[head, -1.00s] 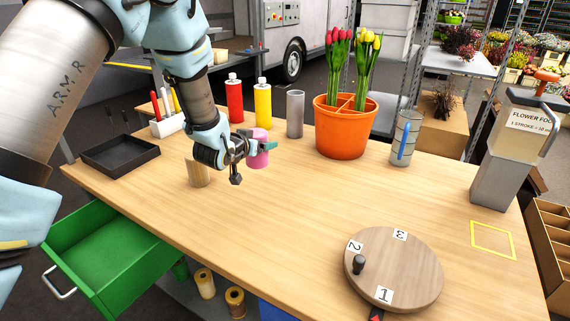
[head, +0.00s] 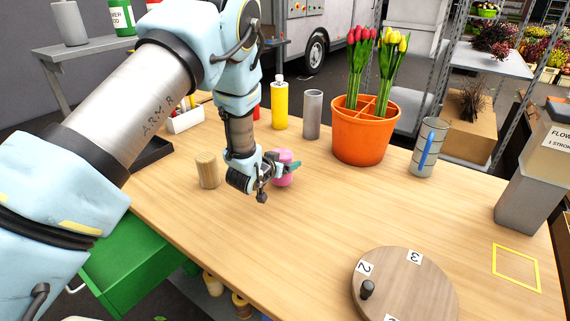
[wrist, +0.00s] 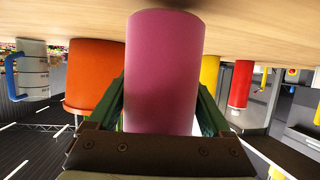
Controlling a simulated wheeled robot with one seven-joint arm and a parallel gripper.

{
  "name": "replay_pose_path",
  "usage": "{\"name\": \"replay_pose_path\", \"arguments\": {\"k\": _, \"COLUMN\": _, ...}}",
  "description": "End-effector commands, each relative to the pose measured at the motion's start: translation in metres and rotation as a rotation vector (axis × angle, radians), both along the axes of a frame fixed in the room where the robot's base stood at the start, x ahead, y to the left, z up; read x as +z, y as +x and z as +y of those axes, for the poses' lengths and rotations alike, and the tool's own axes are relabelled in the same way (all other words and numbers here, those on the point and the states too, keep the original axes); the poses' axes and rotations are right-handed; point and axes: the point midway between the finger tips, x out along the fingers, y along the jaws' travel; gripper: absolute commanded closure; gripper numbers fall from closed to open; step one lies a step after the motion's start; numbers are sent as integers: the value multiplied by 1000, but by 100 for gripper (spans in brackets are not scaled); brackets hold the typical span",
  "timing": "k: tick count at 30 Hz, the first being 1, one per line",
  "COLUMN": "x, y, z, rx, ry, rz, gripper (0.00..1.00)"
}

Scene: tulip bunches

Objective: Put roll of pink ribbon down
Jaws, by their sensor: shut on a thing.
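The roll of pink ribbon (head: 284,178) is upright between the fingers of my gripper (head: 281,168), over the far-left part of the wooden table (head: 300,225). In the wrist view, which is upside down, the pink roll (wrist: 160,65) fills the middle, with a green finger on each side. My gripper is shut on it. The roll's lower end is at or very close to the tabletop; I cannot tell whether it touches. My fingers and wrist hide part of the roll in the head view.
A wooden cylinder (head: 207,170) stands to the left of my gripper. Behind are a yellow bottle (head: 280,105), a grey cylinder (head: 313,115) and an orange pot (head: 362,140) with tulips. A round numbered turntable (head: 420,285) lies front right. The table's middle is clear.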

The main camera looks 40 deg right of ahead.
Motion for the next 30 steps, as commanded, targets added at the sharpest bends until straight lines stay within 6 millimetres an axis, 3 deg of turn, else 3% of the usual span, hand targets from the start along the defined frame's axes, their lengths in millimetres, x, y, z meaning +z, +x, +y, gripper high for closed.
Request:
{"name": "replay_pose_path", "arguments": {"k": 5, "x": -15, "y": 0, "z": 0, "rx": 0, "ry": 0, "rz": -1, "gripper": 76}}
{"name": "replay_pose_path", "arguments": {"k": 17, "x": -21, "y": 0, "z": 0, "rx": 0, "ry": -1, "rz": 0, "gripper": 76}}
{"name": "replay_pose_path", "arguments": {"k": 18, "x": -20, "y": 0, "z": 0, "rx": 0, "ry": -1, "rz": 0, "gripper": 14}}
{"name": "replay_pose_path", "arguments": {"k": 22, "x": -20, "y": 0, "z": 0, "rx": 0, "ry": 0, "rz": 0, "gripper": 0}}
{"name": "replay_pose_path", "arguments": {"k": 30, "x": -18, "y": 0, "z": 0, "rx": 0, "ry": -1, "rz": 0, "gripper": 0}}
